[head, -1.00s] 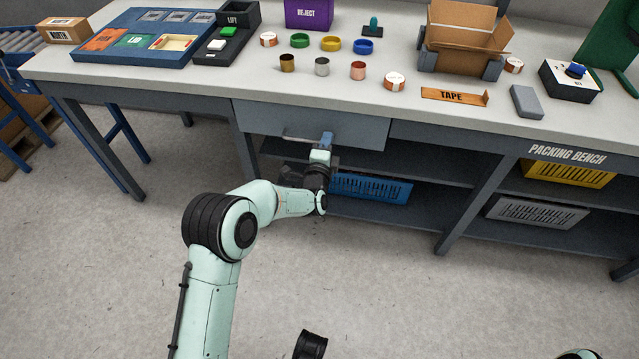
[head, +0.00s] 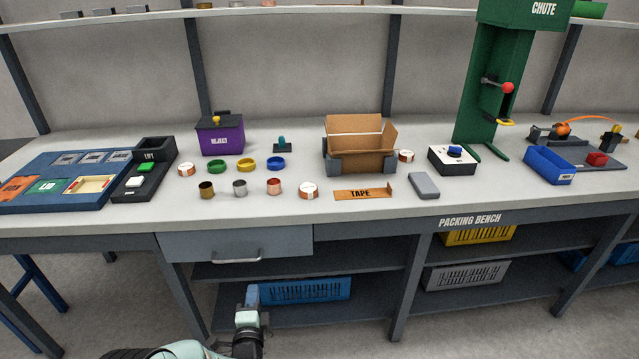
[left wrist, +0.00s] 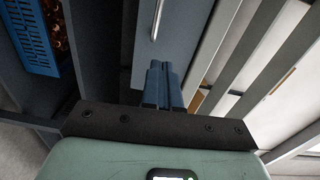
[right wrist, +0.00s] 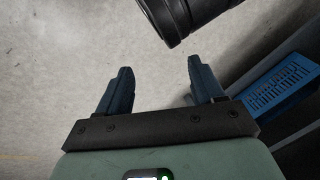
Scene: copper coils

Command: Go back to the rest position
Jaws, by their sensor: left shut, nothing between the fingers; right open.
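My left gripper (head: 252,296) is in front of the bench, below the drawer (head: 236,243), and stands apart from the drawer's handle (head: 237,259). In the left wrist view its fingers (left wrist: 160,84) are shut together with nothing between them, and the drawer front with its handle (left wrist: 157,18) shows beyond them. My right gripper is outside the head view. In the right wrist view its fingers (right wrist: 157,88) are spread apart and empty over the bare floor.
The packing bench (head: 400,207) carries coils, a carton (head: 362,157), a purple reject bin (head: 222,140) and a green chute (head: 490,90). Blue (head: 305,289), yellow (head: 478,236) and grey (head: 465,275) crates sit on the shelves below. The floor before the bench is clear.

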